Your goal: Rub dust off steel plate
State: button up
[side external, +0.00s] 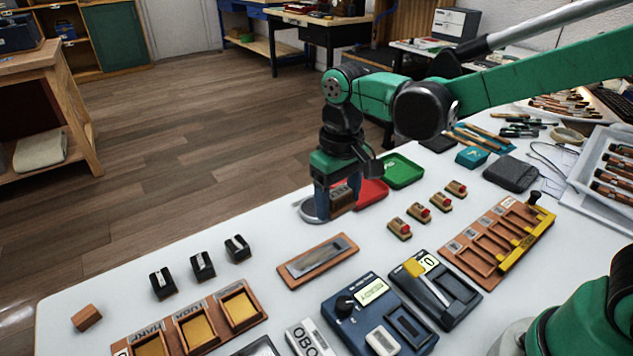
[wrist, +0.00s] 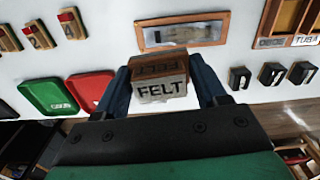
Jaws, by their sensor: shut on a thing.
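My gripper (side external: 337,200) is shut on a brown block with a pale side marked FELT (wrist: 160,88). In the wrist view the block sits between the two blue fingers. In the side view the block (side external: 343,198) is partly hidden by my gripper, near the table's far edge by a round grey disc (side external: 311,211). The steel plate (side external: 318,262) lies in a wooden frame (side external: 342,247), apart from the block and nearer the side camera. The plate also shows in the wrist view (wrist: 182,34). Its surface looks grey and uneven; dust is hard to make out.
A red tray (side external: 372,192) and a green tray (side external: 404,171) lie beside my gripper. Several black slotted blocks (side external: 202,266) stand left of the plate. A blue device (side external: 372,313) and labelled wooden racks (side external: 190,325) are nearer the camera. White table shows around the plate's frame.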

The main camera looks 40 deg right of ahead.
aim_at(321, 255)
jog(key=shift+f, duration=4.2)
jog(key=shift+a+r, duration=0.2)
jog(key=shift+a, duration=0.15)
jog(key=shift+c, duration=0.5)
jog(key=shift+a+f, duration=0.15)
jog(key=shift+a, duration=2.55)
jog(key=shift+a+r, duration=0.2)
jog(key=shift+a, duration=1.3)
jog(key=shift+d+f, duration=0.25)
jog(key=shift+d, duration=0.05)
jog(key=shift+d+r, duration=0.25)
jog(key=shift+d, duration=0.2)
jog(key=shift+d+f, duration=0.25)
jog(key=shift+d, duration=2.05)
jog(key=shift+d+r, duration=0.2)
jog(key=shift+d, duration=0.55)
jog(key=shift+d+r, duration=0.15)
jog(key=shift+d, duration=0.6)
jog(key=shift+r, duration=3.65)
